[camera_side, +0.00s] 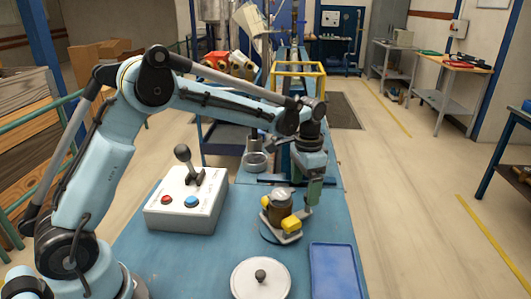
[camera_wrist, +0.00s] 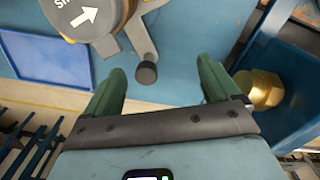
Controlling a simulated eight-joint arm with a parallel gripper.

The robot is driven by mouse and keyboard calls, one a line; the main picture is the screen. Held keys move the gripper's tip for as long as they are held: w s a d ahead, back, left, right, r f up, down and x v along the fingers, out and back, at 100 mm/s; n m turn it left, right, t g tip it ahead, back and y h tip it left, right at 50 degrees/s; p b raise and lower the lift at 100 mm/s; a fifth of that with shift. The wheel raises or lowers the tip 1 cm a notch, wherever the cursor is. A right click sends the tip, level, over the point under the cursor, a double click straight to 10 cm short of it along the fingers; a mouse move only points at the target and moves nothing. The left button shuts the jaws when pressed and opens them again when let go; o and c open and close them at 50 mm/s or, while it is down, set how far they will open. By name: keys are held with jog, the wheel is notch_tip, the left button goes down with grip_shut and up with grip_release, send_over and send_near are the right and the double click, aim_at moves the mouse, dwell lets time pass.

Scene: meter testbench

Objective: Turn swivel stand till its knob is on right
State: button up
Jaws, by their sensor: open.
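The swivel stand (camera_side: 287,238) is a grey base on the blue bench. It carries a brown, cylinder-like meter (camera_side: 281,210) with yellow ends. In the wrist view the meter's grey top (camera_wrist: 88,14) shows a white arrow at the upper left. A grey arm of the stand (camera_wrist: 138,35) ends in a dark round knob (camera_wrist: 146,72). My gripper (camera_side: 310,205) points down just right of the meter in the side view. In the wrist view its green fingers (camera_wrist: 162,78) are spread and empty, with the knob between and slightly ahead of them. Contact cannot be told.
A white control box (camera_side: 187,212) with a lever and red and blue buttons stands to the left. A white round plate with a dark knob (camera_side: 250,284) and a blue tray (camera_side: 335,272) lie in front. A brass fitting (camera_wrist: 262,90) is near the right finger in the wrist view.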

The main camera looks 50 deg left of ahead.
jog(key=shift+r, duration=2.65)
jog(key=n, duration=0.2)
jog(key=d+r+n, duration=0.1)
jog(key=n, duration=0.1)
jog(key=r+n, duration=0.1)
jog(key=n, duration=0.2)
jog(key=shift+s+d+r, duration=0.15)
jog(key=shift+d+r, duration=0.1)
jog(key=shift+d, duration=0.15)
jog(key=shift+f, duration=2.85)
jog(key=shift+f, duration=0.45)
jog(key=shift+f, duration=0.65)
jog(key=c, duration=0.4)
